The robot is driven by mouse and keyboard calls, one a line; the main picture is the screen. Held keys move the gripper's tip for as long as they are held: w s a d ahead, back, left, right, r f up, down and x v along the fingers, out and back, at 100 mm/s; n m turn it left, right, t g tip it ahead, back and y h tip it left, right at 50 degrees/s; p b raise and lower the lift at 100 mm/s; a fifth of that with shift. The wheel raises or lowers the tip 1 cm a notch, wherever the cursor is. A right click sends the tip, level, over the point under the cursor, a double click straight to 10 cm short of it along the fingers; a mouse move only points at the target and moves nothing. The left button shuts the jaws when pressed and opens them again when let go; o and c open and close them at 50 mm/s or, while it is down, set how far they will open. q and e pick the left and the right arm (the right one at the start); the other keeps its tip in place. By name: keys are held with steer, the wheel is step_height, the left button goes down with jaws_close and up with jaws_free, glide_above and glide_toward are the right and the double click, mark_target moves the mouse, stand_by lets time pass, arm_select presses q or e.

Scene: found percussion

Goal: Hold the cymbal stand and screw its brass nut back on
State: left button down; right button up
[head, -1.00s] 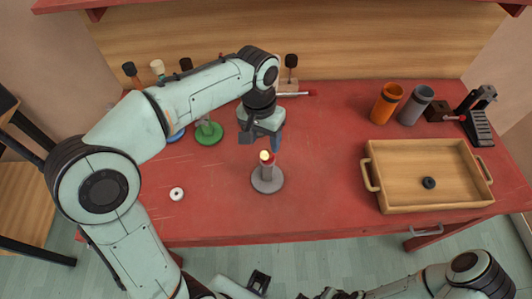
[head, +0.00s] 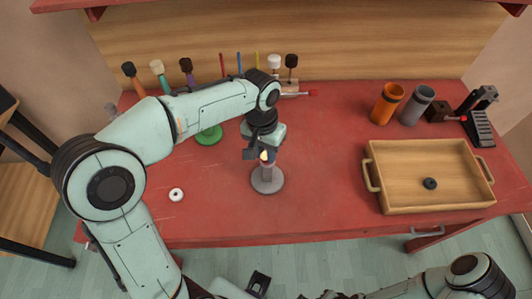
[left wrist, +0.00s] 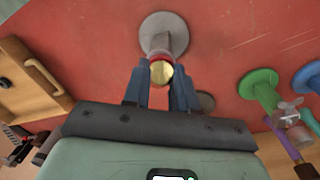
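The cymbal stand (head: 267,180) is upright on the red table, with a round grey base and a short grey post. It also shows in the left wrist view (left wrist: 163,40), with a red band below a round brass-coloured top (left wrist: 161,72). Whether this top is the loose nut or part of the stand, I cannot tell. My left gripper (head: 261,155) is at the top of the post, its fingers close on both sides just below the brass piece; they look shut on it. Fingertip contact is partly hidden.
A wooden tray (head: 375,193) with a dark ring (head: 430,184) stands at the right. Orange (head: 387,103) and grey (head: 417,105) cups are behind it. A white ring (head: 176,195) lies left. A green-based stand (head: 209,136) and several mallets are at the back. The table's front middle is clear.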

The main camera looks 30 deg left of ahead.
arm_select(q)
steer(key=shift+r, duration=0.1)
